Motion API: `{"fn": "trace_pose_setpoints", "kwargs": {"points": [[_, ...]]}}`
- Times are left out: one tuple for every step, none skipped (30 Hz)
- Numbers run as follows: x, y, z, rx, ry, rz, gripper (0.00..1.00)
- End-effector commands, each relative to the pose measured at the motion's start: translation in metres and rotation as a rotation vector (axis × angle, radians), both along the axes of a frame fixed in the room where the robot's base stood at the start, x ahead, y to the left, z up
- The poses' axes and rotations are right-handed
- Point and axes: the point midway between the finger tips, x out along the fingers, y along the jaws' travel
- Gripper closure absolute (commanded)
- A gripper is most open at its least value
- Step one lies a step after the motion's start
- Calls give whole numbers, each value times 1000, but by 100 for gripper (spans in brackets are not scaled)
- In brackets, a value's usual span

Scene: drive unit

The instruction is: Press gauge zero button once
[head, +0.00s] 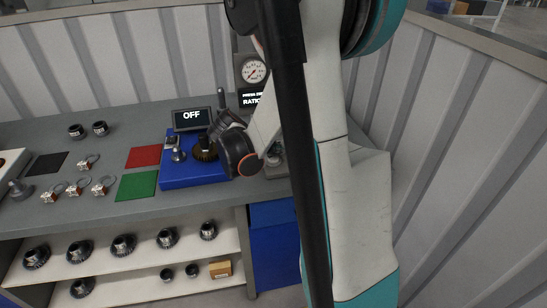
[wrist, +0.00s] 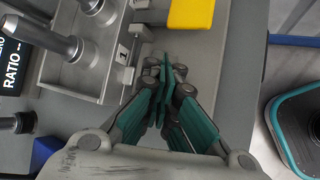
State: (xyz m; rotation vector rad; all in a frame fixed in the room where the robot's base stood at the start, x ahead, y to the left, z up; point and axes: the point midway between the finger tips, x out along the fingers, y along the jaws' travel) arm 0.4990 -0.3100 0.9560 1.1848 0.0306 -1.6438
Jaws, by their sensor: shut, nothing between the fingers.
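A round white dial gauge (head: 253,70) is mounted on a dark upright panel at the back of the bench in the head view. The wrist view shows the "RATIO --" display (wrist: 12,65) at the left edge. I cannot pick out a button marked zero. My gripper (wrist: 168,70) is shut and empty over a grey fixture, its fingertips below a yellow block (wrist: 190,14) in the picture and apart from it. My arm hides the fingers in the head view.
A grey fixture with posts (wrist: 85,50) and a "1" label stands left of my gripper. A blue base (head: 190,172) and an "OFF" display (head: 191,117) stand on the bench. Red (head: 144,156) and green (head: 136,185) mats lie left. Shelves below hold gears.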

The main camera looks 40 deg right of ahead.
Motion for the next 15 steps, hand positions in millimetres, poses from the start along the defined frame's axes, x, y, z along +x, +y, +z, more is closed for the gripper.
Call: {"fn": "trace_pose_setpoints", "kwargs": {"points": [[0,0,-1,0,0,0,100],[0,0,-1,0,0,0,100],[0,0,-2,0,0,0,100],[0,0,-2,0,0,0,100],[0,0,-2,0,0,0,100],[0,0,-2,0,0,0,100],[0,0,-2,0,0,0,100],[0,0,-2,0,0,0,100],[0,0,-1,0,0,0,100],[0,0,-1,1,0,1,100],[0,0,0,1,0,1,100],[0,0,2,1,0,1,100],[0,0,3,1,0,1,100],[0,0,4,1,0,1,100],[0,0,7,0,0,0,100]]}}
